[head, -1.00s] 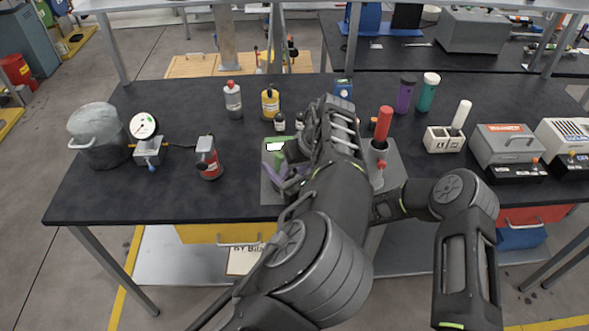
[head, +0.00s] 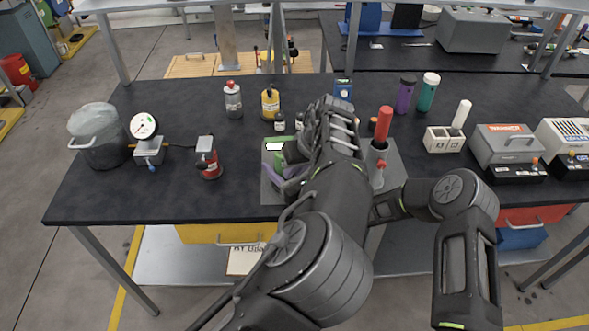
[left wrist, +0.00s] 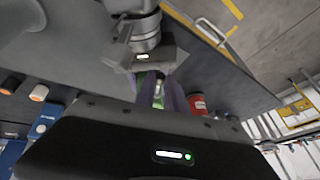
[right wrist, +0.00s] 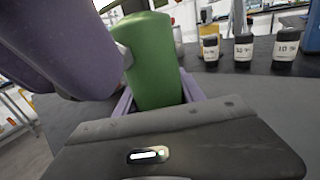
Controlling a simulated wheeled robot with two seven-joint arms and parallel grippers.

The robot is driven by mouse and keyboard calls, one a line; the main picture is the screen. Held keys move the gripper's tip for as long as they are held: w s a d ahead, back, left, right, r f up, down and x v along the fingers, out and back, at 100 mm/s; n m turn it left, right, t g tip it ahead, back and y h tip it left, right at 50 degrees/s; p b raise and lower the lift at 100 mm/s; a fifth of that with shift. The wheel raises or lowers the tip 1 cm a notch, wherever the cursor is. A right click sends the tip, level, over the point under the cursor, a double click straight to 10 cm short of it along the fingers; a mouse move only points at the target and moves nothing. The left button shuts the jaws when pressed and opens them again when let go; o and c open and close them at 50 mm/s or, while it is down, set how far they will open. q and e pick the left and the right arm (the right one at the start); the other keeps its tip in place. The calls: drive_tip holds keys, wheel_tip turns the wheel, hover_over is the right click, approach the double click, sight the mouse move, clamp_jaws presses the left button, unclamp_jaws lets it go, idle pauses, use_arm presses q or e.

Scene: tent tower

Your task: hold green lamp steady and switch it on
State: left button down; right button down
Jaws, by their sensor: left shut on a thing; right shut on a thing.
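The green lamp (right wrist: 152,60) stands out as a rounded green cylinder in the right wrist view. My right gripper (right wrist: 158,95) is shut on it, purple fingers on both sides of its lower part. A large purple finger crosses the upper left of that view, close to the lamp. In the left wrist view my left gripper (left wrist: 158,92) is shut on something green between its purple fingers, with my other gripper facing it. In the head view my arms hide most of the lamp; a small green part with a bright white patch shows. Its switch cannot be made out.
A grey mat (head: 398,180) lies under the grippers, with a red-handled tool (head: 384,124) in a holder at its right. Bottles (head: 233,100) stand behind. Grey boxes (head: 507,142) stand right. The front-left table is clear.

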use_arm(q)
drive_tip(key=shift+w+d+n+g, duration=0.25)
drive_tip(key=shift+d+n+g, duration=0.1)
drive_tip(key=shift+n, duration=0.55)
drive_tip(key=c, duration=1.4)
unclamp_jaws()
drive_tip(key=shift+r, duration=0.1)
drive_tip(key=v, duration=1.2)
drive_tip(key=shift+s+d, duration=0.1)
drive_tip(key=shift+d, duration=0.15)
